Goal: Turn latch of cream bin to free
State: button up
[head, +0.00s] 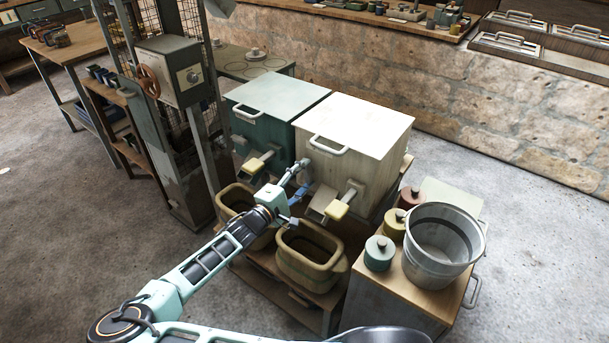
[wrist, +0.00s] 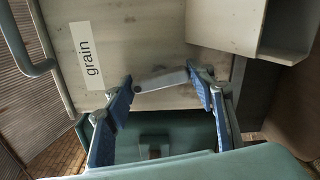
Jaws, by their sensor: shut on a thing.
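The cream bin (head: 355,135) stands on a low wooden stand, with a white handle on its front upper edge. In the wrist view its grey-cream front (wrist: 150,35) carries a label reading "grain" (wrist: 92,58). The latch (wrist: 162,80) is a small flat grey bar on that front, slightly tilted, with its right end higher. My gripper (head: 301,189) is at the lower left of the cream bin's front. In the wrist view my gripper (wrist: 160,78) is shut on the latch, one blue-padded finger at each end. The latch is too small to make out in the head view.
A green bin (head: 272,112) stands close on the left. A chute (wrist: 225,22) juts from the cream bin right of the latch. Tan tubs (head: 310,256) sit below. A metal bucket (head: 440,248) and several small canisters stand on a cabinet at right.

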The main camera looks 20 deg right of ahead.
jog(key=shift+m, duration=1.2)
jog(key=o, duration=1.2)
jog(key=shift+c, duration=0.2)
jog(key=v, duration=1.2)
